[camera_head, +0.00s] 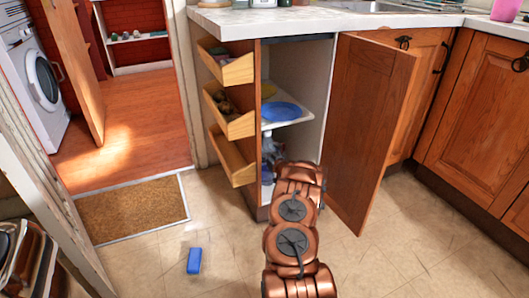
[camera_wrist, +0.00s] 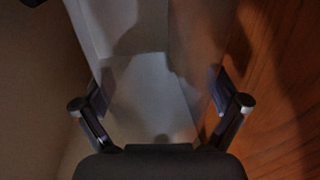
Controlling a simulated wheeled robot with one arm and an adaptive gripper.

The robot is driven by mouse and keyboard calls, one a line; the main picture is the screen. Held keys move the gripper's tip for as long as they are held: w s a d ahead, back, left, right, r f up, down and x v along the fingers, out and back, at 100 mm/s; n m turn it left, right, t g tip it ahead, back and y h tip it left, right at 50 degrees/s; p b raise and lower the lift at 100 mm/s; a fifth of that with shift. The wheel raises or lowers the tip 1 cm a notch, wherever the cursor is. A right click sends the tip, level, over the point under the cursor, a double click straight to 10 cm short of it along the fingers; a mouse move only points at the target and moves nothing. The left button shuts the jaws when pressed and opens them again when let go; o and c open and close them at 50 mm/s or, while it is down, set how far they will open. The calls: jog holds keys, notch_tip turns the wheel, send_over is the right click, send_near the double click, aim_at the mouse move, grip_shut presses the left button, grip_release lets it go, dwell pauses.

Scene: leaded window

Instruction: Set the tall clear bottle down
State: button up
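My gripper (camera_head: 272,152) is inside the lower part of the open cabinet, below the shelf, mostly hidden behind my copper-coloured arm. In the wrist view, my gripper (camera_wrist: 160,105) has its two dark fingers spread wide apart. Faint, see-through smears and outlines show between and beyond the fingers over a pale surface. They may be the tall clear bottle, but I cannot make out its edges or whether the fingers touch it. The bottle cannot be made out in the head view.
The cabinet's wooden door (camera_head: 370,125) stands open on the right, close to my arm. A door rack with several bins (camera_head: 228,122) hangs open on the left. A blue plate (camera_head: 284,111) lies on the shelf (camera_head: 302,119) above. A blue block (camera_head: 194,261) lies on the floor.

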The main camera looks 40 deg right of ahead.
jog(key=shift+r, duration=0.1)
dwell(0.3)
jog(key=p+v, duration=0.4)
jog(key=v, duration=0.8)
dwell(0.4)
